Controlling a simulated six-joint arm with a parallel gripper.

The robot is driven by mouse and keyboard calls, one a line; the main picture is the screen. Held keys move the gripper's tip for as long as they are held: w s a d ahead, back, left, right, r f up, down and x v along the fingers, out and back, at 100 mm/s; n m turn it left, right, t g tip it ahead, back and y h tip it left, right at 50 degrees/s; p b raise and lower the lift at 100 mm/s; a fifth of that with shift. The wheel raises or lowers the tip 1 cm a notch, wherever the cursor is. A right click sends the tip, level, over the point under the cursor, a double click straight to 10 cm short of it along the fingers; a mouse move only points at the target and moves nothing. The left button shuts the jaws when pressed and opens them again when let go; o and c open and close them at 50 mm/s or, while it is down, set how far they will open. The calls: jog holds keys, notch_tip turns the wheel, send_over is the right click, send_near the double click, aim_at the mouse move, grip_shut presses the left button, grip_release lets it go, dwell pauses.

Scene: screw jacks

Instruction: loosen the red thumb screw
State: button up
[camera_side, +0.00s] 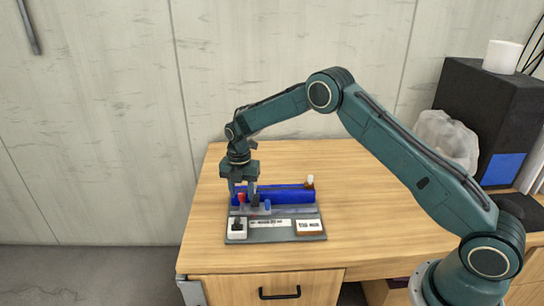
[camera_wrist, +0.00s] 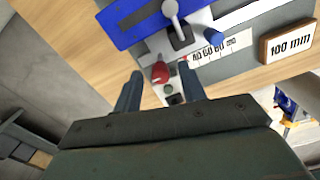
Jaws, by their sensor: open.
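The red thumb screw (camera_side: 241,198) stands at the left end of the blue fixture (camera_side: 290,195) on a grey base plate (camera_side: 275,236). In the wrist view the red thumb screw (camera_wrist: 160,73) appears between the tips of my two fingers. My gripper (camera_side: 243,197) points down over the left end of the fixture. In the wrist view my gripper (camera_wrist: 161,80) is open, with a visible gap on both sides of the screw. I cannot tell how far the fingertips reach down beside it. The screw's lower part is hard to make out.
A blue knob (camera_wrist: 235,37) and a grey lever (camera_wrist: 178,25) stand near the screw, beside a printed scale (camera_wrist: 215,52). A "100 mm" block (camera_wrist: 289,43) sits on the plate's right. A white block with a dark knob (camera_side: 237,229) is at front left. The tabletop right of the plate is clear.

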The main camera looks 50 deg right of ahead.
aim_at(242, 194)
notch_tip(242, 194, up, 14)
dwell(0.8)
dwell(0.3)
jog(key=s+r+m+t, duration=0.3)
jog(key=s+r+m, duration=0.8)
jog(key=s+r, duration=0.65)
jog(key=s+f+m+t, duration=0.2)
jog(key=s+m, duration=1.1)
jog(key=s, duration=1)
jog(key=shift+s+f+t, duration=0.3)
jog(key=shift+s+f, duration=0.1)
jog(key=shift+f, duration=0.2)
